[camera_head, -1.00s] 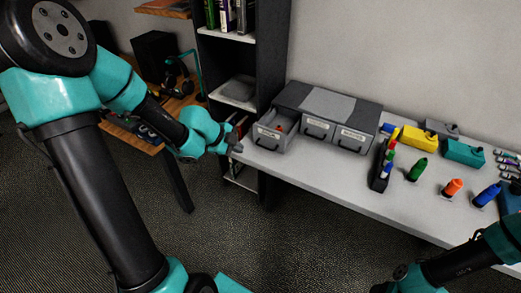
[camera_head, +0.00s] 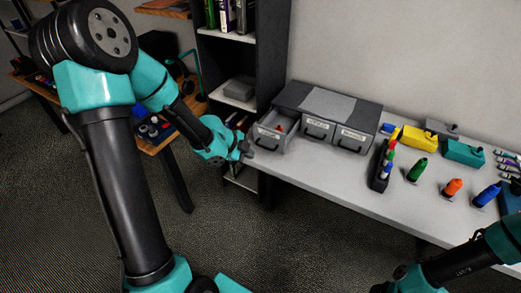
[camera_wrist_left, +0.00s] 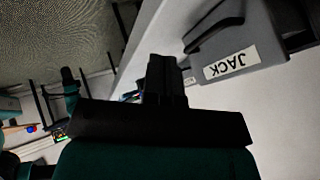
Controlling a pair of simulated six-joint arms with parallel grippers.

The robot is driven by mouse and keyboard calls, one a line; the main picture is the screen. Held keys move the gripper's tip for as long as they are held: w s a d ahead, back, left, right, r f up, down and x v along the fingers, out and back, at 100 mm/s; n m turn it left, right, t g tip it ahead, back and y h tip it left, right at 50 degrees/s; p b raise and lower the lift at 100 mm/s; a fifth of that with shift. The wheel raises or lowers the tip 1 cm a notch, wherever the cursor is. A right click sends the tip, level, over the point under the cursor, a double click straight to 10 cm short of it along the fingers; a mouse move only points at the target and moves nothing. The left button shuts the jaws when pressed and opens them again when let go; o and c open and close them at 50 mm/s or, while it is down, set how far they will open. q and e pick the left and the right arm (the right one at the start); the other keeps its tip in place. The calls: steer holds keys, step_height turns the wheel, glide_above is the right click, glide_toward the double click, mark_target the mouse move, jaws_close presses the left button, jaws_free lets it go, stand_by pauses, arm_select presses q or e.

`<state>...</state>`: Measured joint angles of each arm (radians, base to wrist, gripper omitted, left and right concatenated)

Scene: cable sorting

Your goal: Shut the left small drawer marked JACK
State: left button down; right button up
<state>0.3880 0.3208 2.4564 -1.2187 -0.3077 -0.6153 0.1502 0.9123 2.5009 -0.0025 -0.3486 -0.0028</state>
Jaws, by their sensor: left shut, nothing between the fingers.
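The left small drawer marked JACK (camera_head: 270,139) stands pulled out of the grey drawer unit (camera_head: 328,100), with a small red item visible inside. Its front with the JACK label (camera_wrist_left: 231,63) and dark handle shows in the left wrist view. My left gripper (camera_head: 246,149) is shut and empty, just left of the drawer's front. In the left wrist view my shut fingers (camera_wrist_left: 166,75) are beside the drawer front, seemingly apart from it. My right arm enters at the lower right of the head view; its fingertips are not clearly visible.
The other two drawers (camera_head: 318,129) look shut. A dark shelf (camera_head: 270,60) stands behind left.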

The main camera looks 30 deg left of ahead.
arm_select(q)
steer(key=shift+x, duration=2.2)
steer(key=shift+w+a+r, duration=0.1)
steer(key=shift+w+r, duration=0.1)
steer(key=shift+w, duration=0.75)
steer(key=shift+w+r, duration=0.25)
steer(key=shift+w, duration=0.7)
